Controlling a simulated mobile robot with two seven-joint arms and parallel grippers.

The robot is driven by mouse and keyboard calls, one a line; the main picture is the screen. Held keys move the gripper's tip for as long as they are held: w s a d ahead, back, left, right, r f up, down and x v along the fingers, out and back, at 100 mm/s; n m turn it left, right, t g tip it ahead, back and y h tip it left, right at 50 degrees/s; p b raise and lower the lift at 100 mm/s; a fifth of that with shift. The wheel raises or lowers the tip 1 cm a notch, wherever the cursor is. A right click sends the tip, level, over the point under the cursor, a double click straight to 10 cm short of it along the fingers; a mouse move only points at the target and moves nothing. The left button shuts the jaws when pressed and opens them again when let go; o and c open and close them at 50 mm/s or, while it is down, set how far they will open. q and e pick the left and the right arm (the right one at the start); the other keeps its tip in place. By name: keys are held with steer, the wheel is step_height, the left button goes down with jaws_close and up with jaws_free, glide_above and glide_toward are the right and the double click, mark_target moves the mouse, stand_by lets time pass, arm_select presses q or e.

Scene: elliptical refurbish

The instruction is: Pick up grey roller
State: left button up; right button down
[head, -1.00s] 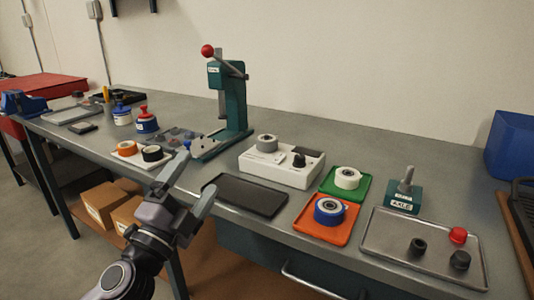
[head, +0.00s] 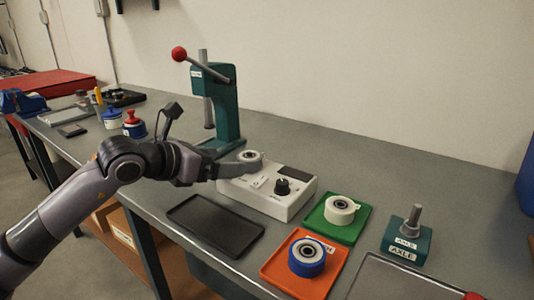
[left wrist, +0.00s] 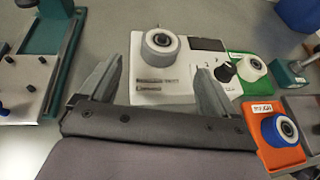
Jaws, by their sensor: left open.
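The grey roller (head: 250,157) sits on top of the left part of a white tester box (head: 267,203). In the left wrist view the roller (left wrist: 160,43) shows a dark hub and lies ahead of the fingertips, between their lines. My left gripper (head: 238,163) reaches in from the left close to the roller; its fingers partly overlap it in the head view. In the left wrist view the left gripper (left wrist: 158,80) is open, with one finger on each side and nothing between them. My right gripper is in neither view.
Behind stands a teal press (head: 223,105) with a red-knobbed lever. An empty black tray (head: 215,225) lies in front. To the right are a green tray (head: 357,226) with a white roller, an orange tray (head: 274,265) with a blue roller, and a teal axle block (head: 408,238).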

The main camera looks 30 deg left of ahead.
mark_target(247, 157)
arm_select(q)
steer(key=shift+w+a, duration=0.1)
steer(key=shift+w, duration=0.4)
steer(key=shift+w+f+p, duration=0.25)
steer(key=shift+w+p, duration=0.05)
steer(key=shift+w, duration=0.15)
steer(key=shift+w+d, duration=0.35)
steer(key=shift+w, duration=0.15)
steer(key=p+x, duration=0.1)
steer(key=x, duration=0.2)
steer(key=shift+w+d+r, duration=0.1)
steer(key=shift+d+r, duration=0.05)
steer(key=shift+w+d+f, duration=0.1)
steer(key=shift+w+f, duration=0.2)
steer(key=shift+w, duration=0.25)
steer(key=c, duration=1.2)
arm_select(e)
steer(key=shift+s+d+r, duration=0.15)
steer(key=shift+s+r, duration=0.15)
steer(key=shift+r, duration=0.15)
arm_select(q)
steer(key=shift+r, duration=0.1)
